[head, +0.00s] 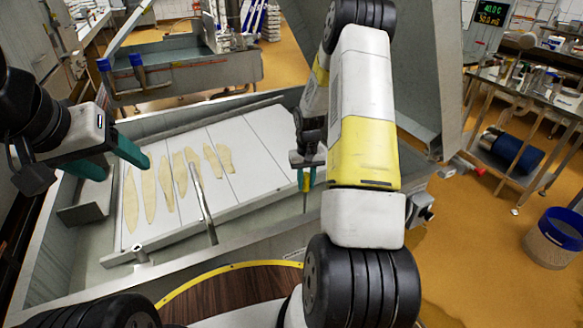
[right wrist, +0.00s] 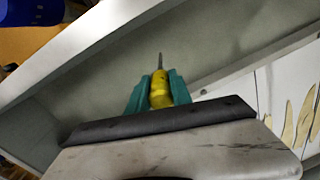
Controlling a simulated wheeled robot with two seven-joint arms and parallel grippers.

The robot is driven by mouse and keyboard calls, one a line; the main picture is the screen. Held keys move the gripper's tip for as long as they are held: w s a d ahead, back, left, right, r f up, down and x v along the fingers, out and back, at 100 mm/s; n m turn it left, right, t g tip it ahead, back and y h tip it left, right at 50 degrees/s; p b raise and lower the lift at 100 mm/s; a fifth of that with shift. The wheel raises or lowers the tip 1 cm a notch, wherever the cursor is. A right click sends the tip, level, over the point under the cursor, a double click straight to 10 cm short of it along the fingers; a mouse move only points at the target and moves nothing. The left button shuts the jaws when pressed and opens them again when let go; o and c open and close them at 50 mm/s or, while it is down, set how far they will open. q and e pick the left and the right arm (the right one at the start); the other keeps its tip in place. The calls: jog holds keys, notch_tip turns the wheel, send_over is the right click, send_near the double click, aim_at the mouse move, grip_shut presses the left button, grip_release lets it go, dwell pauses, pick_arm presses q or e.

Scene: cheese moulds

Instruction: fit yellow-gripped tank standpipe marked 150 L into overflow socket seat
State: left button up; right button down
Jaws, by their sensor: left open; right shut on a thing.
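My right gripper (head: 306,181) is shut on the yellow grip of the standpipe. In the right wrist view the yellow grip (right wrist: 160,91) sits between the teal fingers, and a thin grey pipe end (right wrist: 160,61) sticks out beyond it. In the head view the pipe (head: 305,204) hangs down over the right side of the metal tank (head: 235,228); my right arm covers part of that area. The 150 L marking cannot be read. My left gripper (head: 126,171) is open and empty over the tank's left side. I cannot make out the overflow socket seat.
A white board (head: 262,150) with several pale leaf-shaped marks lies in the tank. A slanted metal rod (head: 203,205) rises over it, with a small metal fitting (head: 140,254) near the front wall. A steel trolley (head: 530,105) and a blue-rimmed bin (head: 556,240) stand right.

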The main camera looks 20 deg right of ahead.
jog(key=c, duration=1.2)
grip_release()
jog(key=shift+o, duration=0.2)
notch_tip(320, 180, up, 12)
jog(key=shift+f, duration=0.1)
jog(key=s+a+r+t, duration=0.2)
jog(key=s+a+r, duration=0.25)
jog(key=r, duration=0.45)
jog(key=s+a+r+t, duration=0.1)
jog(key=s+a+r, duration=0.2)
jog(key=s+r, duration=0.35)
jog(key=s+a+r+n+t+y, duration=0.1)
jog(key=s+a+r, duration=0.2)
jog(key=s, duration=0.4)
jog(key=s+a+r+t+y, duration=0.1)
jog(key=s+a+r+t, duration=0.1)
jog(key=s+r, duration=0.3)
jog(key=shift+s+a+r+n, duration=0.25)
jog(key=shift+s+a+n, duration=0.15)
jog(key=shift+s+a, duration=0.65)
jog(key=shift+s+d, duration=0.2)
jog(key=shift+d, duration=0.1)
